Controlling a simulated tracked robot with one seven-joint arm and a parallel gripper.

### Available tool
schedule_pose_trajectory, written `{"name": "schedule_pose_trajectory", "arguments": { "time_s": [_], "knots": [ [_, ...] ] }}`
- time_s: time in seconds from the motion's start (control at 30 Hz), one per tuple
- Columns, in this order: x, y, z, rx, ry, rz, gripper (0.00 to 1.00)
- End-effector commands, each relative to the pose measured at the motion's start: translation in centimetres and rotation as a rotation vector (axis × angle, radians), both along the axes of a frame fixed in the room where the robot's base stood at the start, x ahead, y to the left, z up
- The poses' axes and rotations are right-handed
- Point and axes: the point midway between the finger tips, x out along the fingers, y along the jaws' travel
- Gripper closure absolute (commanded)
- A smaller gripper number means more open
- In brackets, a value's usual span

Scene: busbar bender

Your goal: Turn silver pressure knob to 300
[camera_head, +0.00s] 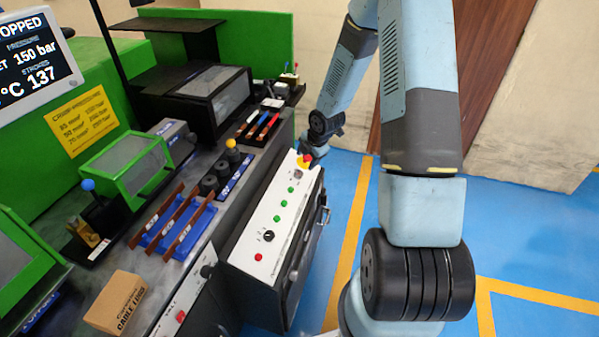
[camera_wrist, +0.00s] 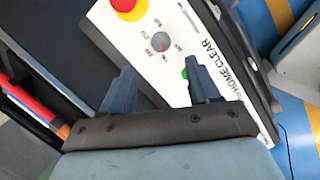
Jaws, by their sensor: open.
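The silver pressure knob (camera_wrist: 160,41) shows in the wrist view on a white panel, with small markings around it that I cannot read. It is a small grey disc in the head view (camera_head: 298,173), towards the far end of the control box, below the red emergency button (camera_head: 306,159). My gripper (camera_wrist: 160,75) is open and empty. Its two fingers point towards the panel, with the knob ahead of the gap and apart from both fingertips. In the head view the gripper (camera_head: 313,146) is small and partly hidden at the box's far end.
The screen (camera_head: 30,55) reads 150 bar set pressure. Green buttons (camera_head: 284,204), a black knob (camera_head: 268,236) and a red button (camera_head: 258,257) line the white panel. In the wrist view a green button (camera_wrist: 185,73) is close to the right finger. The blue floor at right is clear.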

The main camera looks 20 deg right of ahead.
Motion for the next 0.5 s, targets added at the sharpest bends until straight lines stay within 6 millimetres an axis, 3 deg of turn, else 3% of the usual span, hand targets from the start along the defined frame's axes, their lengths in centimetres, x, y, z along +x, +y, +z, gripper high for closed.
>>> {"name": "schedule_pose_trajectory", "arguments": {
  "time_s": [0.5],
  "knots": [
    [2.6, 1.1, -7.1, -0.001, 0.003, 0.0, 0.39]
  ]
}}
